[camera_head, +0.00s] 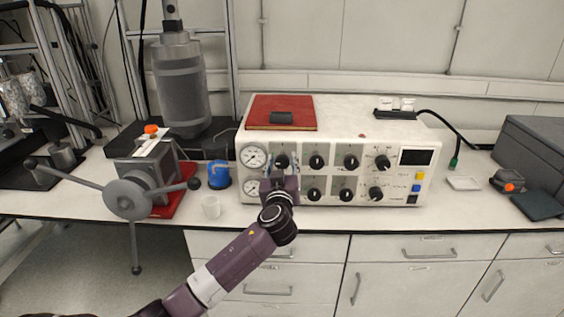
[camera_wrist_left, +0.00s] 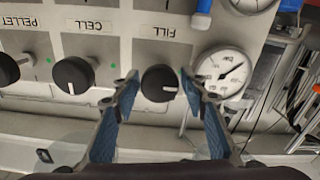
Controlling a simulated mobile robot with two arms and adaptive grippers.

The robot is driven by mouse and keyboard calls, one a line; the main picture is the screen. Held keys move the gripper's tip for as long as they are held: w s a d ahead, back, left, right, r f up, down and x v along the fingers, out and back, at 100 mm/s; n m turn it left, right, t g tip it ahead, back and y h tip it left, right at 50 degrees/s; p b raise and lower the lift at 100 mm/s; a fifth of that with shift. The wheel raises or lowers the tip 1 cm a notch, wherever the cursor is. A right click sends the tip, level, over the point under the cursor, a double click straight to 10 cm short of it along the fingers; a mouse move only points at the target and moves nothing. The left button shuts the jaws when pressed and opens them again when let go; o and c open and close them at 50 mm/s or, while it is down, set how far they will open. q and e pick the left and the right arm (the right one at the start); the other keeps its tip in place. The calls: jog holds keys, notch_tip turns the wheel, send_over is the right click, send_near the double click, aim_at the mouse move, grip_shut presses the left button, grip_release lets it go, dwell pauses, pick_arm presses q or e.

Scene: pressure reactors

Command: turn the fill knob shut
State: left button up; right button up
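The fill knob (camera_wrist_left: 160,84) is a round black knob with a white pointer line, which points right in the left wrist view. The FILL label stands upside down above it there. In the head view the knob (camera_head: 282,161) is at the left end of the panel's upper row, partly hidden by my gripper. My left gripper (camera_wrist_left: 160,78) is open, its blue-padded fingers on either side of the knob, with a narrow gap showing on each side. It also shows in the head view (camera_head: 280,163), in front of the panel. My right gripper is not in view.
A pressure gauge (camera_wrist_left: 223,74) sits close beside the fill knob; the cell knob (camera_wrist_left: 73,76) is on the other side.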

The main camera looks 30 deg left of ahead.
pick_arm(q)
jog(key=c, duration=0.8)
jog(key=shift+c, duration=0.2)
jog(key=shift+m, duration=0.3)
jog(key=shift+f+m, duration=0.1)
jog(key=shift+m, duration=1.1)
jog(key=m, duration=0.3)
jog(key=shift+d+m, duration=0.1)
jog(key=shift+m, duration=0.3)
jog(key=m+p, duration=0.2)
jog(key=m, duration=0.3)
jog(key=m+p, duration=0.2)
jog(key=m, duration=0.4)
jog(key=shift+f+m, duration=0.1)
jog(key=shift+m, duration=0.2)
